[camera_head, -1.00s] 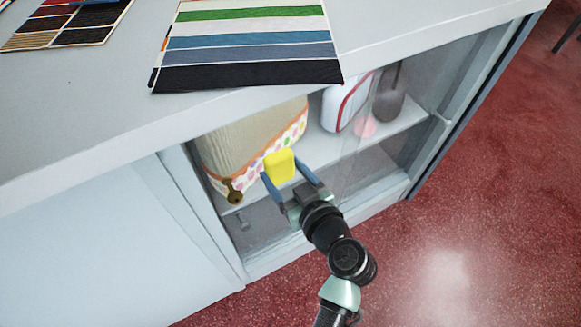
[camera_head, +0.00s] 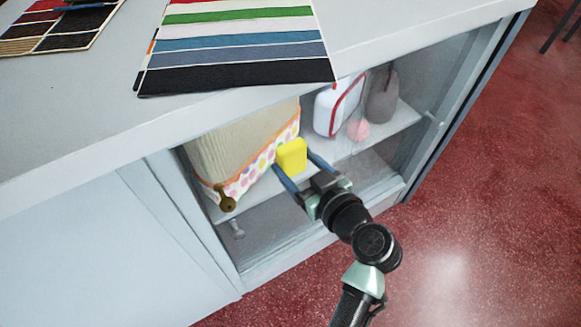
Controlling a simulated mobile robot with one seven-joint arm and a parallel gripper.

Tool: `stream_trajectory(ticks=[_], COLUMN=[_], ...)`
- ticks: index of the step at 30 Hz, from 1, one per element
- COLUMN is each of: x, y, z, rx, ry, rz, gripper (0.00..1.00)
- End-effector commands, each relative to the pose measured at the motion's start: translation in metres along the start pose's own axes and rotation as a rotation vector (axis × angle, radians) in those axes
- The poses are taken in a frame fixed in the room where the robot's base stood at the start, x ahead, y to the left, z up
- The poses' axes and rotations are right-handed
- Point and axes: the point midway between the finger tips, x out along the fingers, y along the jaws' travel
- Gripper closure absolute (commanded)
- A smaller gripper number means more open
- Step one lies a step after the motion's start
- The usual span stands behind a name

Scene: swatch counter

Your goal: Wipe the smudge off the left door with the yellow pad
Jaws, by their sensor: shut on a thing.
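My gripper (camera_head: 296,164) is shut on the yellow pad (camera_head: 291,154) and holds it upright at the front of the cabinet. The pad overlaps the right end of a basket inside. Whether it touches the door glass I cannot tell. The left door appears to be a clear pane across the opening, with a brass knob (camera_head: 226,199) at the lower left. I cannot make out a distinct smudge on it; part of the pane is hidden behind the pad and my gripper.
Behind the opening are the basket (camera_head: 238,145) with a dotted band, a white bag with red trim (camera_head: 334,108), a dark grey item (camera_head: 383,94) and a round pink item (camera_head: 358,130). The counter top (camera_head: 75,112) overhangs above. Red floor (camera_head: 500,215) is free at the right.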

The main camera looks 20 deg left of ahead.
Motion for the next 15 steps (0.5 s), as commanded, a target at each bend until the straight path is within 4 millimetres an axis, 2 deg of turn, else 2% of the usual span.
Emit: stream_trajectory(ticks=[9,15], x=[0.003,0.004], y=[0.028,0.038], z=[0.003,0.001], rx=[-0.001,-0.002], ry=[0.001,0.001], rz=[0.002,0.002], gripper=[0.71,0.71])
